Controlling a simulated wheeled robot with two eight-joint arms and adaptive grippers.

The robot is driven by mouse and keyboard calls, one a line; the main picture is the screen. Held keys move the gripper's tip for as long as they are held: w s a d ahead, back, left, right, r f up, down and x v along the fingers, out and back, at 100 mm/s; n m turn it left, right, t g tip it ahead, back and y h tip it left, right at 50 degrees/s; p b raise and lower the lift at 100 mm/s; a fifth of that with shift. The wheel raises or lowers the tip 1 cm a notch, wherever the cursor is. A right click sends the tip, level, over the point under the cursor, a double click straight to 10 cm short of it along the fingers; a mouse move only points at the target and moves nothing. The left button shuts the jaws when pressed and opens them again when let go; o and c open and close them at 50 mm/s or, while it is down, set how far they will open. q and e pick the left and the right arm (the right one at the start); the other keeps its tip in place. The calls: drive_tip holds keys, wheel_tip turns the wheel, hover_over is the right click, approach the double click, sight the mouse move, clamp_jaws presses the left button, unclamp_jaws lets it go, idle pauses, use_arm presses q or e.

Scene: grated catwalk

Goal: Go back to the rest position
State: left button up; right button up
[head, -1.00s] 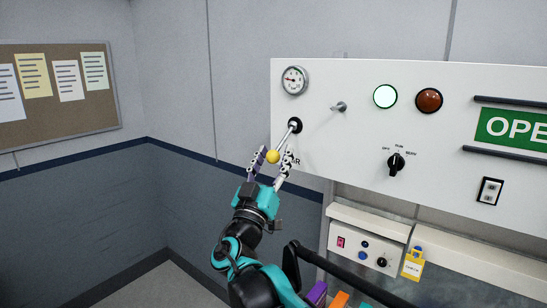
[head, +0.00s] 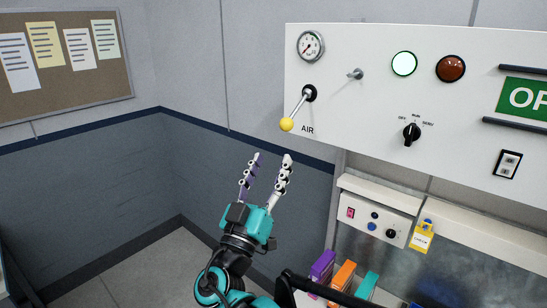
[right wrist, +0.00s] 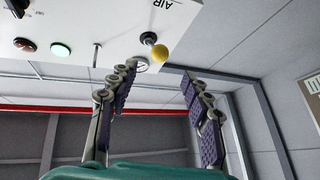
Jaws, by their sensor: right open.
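My right gripper (head: 271,160) is open and empty in the head view, pointing up below the white control panel (head: 370,150). The air lever (head: 298,107), with its yellow ball knob (head: 287,124), hangs down and toward the left above the word AIR. A clear gap separates the knob from my fingertips. In the right wrist view, the yellow knob (right wrist: 159,53) shows beyond the spread fingers of my right gripper (right wrist: 158,72), with nothing between them. My left gripper is not in view.
The panel also carries a gauge (head: 311,45), a lit white lamp (head: 404,63), a red lamp (head: 450,68) and a black selector knob (head: 411,134). Below are a small control box (head: 377,213) and colored binders (head: 343,275). A black rail (head: 325,291) crosses at the bottom. Left of the gripper is free.

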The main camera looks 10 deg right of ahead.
drive_tip(key=s+d+f+n+g+y+b, duration=0.1)
drive_tip(key=s+d+f+g+b, duration=0.25)
drive_tip(key=f, duration=0.75)
drive_tip(key=s+d+f+g+y+b, duration=0.1)
drive_tip(key=d+f+g+y+b, duration=0.2)
drive_tip(key=d+f, duration=0.6)
drive_tip(key=s+d+f+n+g+b, duration=0.1)
drive_tip(key=s+d+f+g+b, duration=0.3)
drive_tip(key=f, duration=1)
drive_tip(key=s+a+f+y+b, duration=0.3)
drive_tip(key=f+b, duration=0.1)
drive_tip(key=f, duration=0.4)
drive_tip(key=s+a+f+n+g+y+b, duration=0.1)
drive_tip(key=s+a+f+y+b, duration=0.1)
drive_tip(key=f, duration=0.6)
drive_tip(key=s+a+f+n+g+y+b, duration=0.1)
drive_tip(key=s+a+f+y+b, duration=0.2)
drive_tip(key=f, duration=0.4)
drive_tip(key=a+y+b, duration=0.1)
drive_tip(key=b, duration=0.1)
drive_tip(key=shift+s+a+f+b, duration=0.3)
drive_tip(key=shift+f, duration=0.1)
